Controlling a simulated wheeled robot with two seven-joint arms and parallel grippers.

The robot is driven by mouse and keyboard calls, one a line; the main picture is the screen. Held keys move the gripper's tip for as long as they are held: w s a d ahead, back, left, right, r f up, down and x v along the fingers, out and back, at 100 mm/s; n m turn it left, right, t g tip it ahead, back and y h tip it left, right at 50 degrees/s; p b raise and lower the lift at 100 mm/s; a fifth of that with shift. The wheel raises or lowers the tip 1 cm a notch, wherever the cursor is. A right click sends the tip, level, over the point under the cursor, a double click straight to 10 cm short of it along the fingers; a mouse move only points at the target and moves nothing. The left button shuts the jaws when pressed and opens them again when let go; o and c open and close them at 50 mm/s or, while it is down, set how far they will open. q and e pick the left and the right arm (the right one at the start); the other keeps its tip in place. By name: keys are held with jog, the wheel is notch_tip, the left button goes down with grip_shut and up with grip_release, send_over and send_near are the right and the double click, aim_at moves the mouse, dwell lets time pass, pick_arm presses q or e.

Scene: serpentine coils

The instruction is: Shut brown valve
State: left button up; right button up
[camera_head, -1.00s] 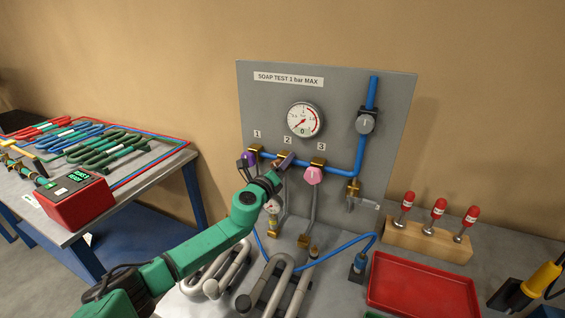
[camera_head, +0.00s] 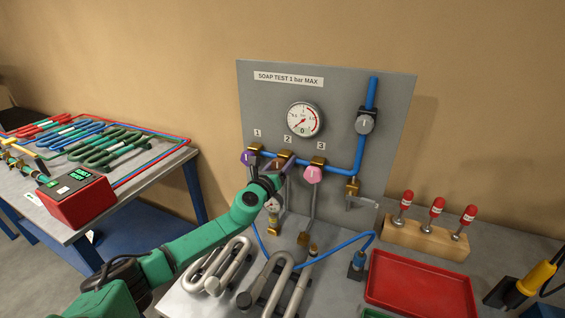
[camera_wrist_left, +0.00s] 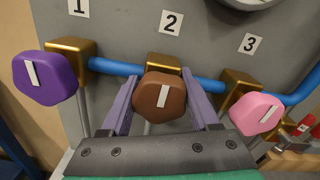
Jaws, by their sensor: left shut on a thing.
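The brown valve knob (camera_wrist_left: 159,97) sits under label 2 in the left wrist view, between the two purple-grey fingers. Its white bar mark is near upright, leaning slightly to the right at the top. My left gripper (camera_head: 279,170) reaches up to valve 2 in the head view and is shut on the brown knob. In that view the gripper mostly hides the knob, and the brass valve body (camera_head: 286,156) shows above it. My right gripper is not in view.
The purple knob (camera_wrist_left: 45,78) is close on the left and the pink knob (camera_wrist_left: 257,113) close on the right. A blue pipe (camera_head: 359,150) and a gauge (camera_head: 305,120) are on the grey panel. Metal coils, a red tray (camera_head: 420,285) and red-handled tools (camera_head: 437,208) are below.

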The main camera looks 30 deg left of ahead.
pick_arm(q)
jog(key=shift+f, duration=0.2)
jog(key=o, duration=1.4)
jog(key=shift+r, duration=0.1)
jog(key=s, duration=0.9)
jog(key=s+d+b, duration=0.1)
jog(key=s, duration=0.4)
jog(key=shift+s, duration=0.3)
